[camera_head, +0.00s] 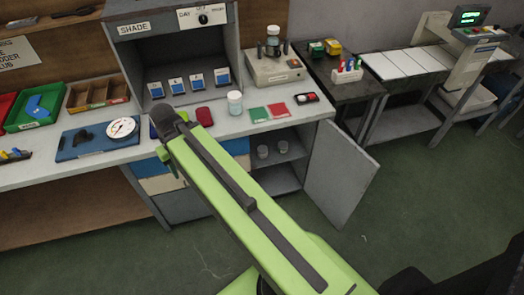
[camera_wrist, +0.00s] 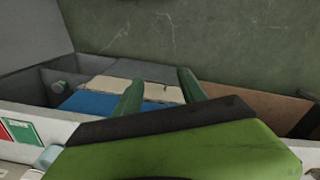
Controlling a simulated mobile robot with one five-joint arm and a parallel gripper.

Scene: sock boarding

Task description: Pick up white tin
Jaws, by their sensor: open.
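A white tin or jar (camera_head: 235,103) stands upright on the bench, right of a red object and in front of the shade booth. A pale rounded object at the lower left of the wrist view (camera_wrist: 48,157) may be the same one.
The open grey cabinet door (camera_head: 340,175) sticks out over the floor on the right. Red and green cards (camera_head: 268,113) lie right of the jar. A blue board with a dial (camera_head: 95,140) lies on the left. The green floor ahead is clear.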

